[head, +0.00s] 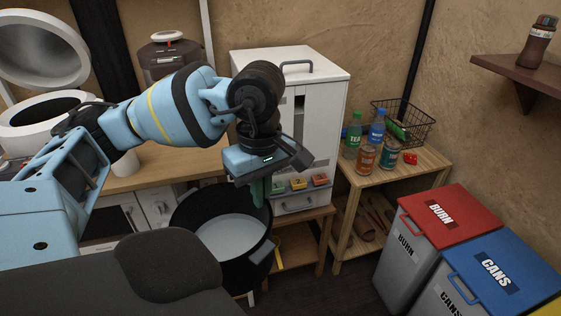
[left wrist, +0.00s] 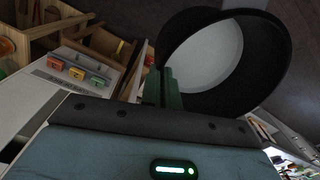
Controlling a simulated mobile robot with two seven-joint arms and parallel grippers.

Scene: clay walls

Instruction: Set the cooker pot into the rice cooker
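The cooker pot (head: 232,238), black outside with a pale grey inside, is low in the middle of the head view. It also shows in the left wrist view (left wrist: 208,62). My left gripper (head: 257,192) points down at the pot's rim, and its green fingers (left wrist: 166,90) look closed on the rim. What supports the pot from below is hidden. The white rice cooker (head: 22,146) stands on the counter at the left with its round lid (head: 45,48) raised open. My arm covers part of the cooker. My right gripper is not in view.
A wooden counter (head: 180,165) runs behind my arm, with a white cabinet (head: 335,100) beside it. A small wooden table (head: 415,165) holds several bottles and a wire basket (head: 410,125). Red-lidded (head: 450,215) and blue-lidded (head: 500,265) bins stand at the right.

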